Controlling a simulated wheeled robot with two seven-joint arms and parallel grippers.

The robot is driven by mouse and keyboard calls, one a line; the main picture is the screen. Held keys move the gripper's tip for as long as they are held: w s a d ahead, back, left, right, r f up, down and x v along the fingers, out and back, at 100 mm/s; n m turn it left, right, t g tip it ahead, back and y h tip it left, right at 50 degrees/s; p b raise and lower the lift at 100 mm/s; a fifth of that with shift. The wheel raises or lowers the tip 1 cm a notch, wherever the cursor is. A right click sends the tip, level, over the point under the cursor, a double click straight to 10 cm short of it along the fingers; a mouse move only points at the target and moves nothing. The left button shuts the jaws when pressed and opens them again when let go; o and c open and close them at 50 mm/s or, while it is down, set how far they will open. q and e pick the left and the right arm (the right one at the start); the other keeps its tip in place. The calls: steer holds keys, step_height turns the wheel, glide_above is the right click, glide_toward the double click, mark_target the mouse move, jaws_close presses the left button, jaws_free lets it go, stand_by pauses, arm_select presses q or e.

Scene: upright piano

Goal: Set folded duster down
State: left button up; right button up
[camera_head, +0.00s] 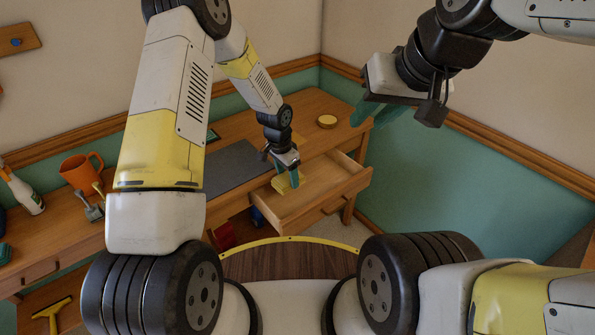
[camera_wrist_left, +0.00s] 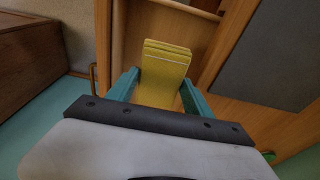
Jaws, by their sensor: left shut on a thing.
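The folded yellow duster (camera_head: 282,184) is held by my left gripper (camera_head: 290,175) over the open drawer (camera_head: 320,190). In the left wrist view the duster (camera_wrist_left: 164,72) sits between the two teal fingers (camera_wrist_left: 160,92), its folded layers showing at the far end. The drawer's inside (camera_wrist_left: 178,30) shows beyond it. I cannot tell whether the duster touches the drawer floor. My right gripper (camera_head: 383,113) is high at the upper right, away from the desk, its teal fingers apart with nothing between them.
The desk (camera_head: 310,107) carries a dark grey mat (camera_head: 232,165) and a round yellow tin (camera_head: 327,121). An orange mug (camera_head: 82,172), a spray bottle (camera_head: 24,193) and a brush (camera_head: 92,210) stand at the left. The visible drawer floor beside the duster looks clear.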

arm_select(q)
steer(key=f, duration=0.6)
steer(key=shift+s+d, duration=0.15)
steer(key=shift+s, duration=0.1)
steer(key=shift+f, duration=2.15)
steer(key=shift+f, duration=0.15)
steer(key=o, duration=1.3)
steer(key=shift+w, duration=0.1)
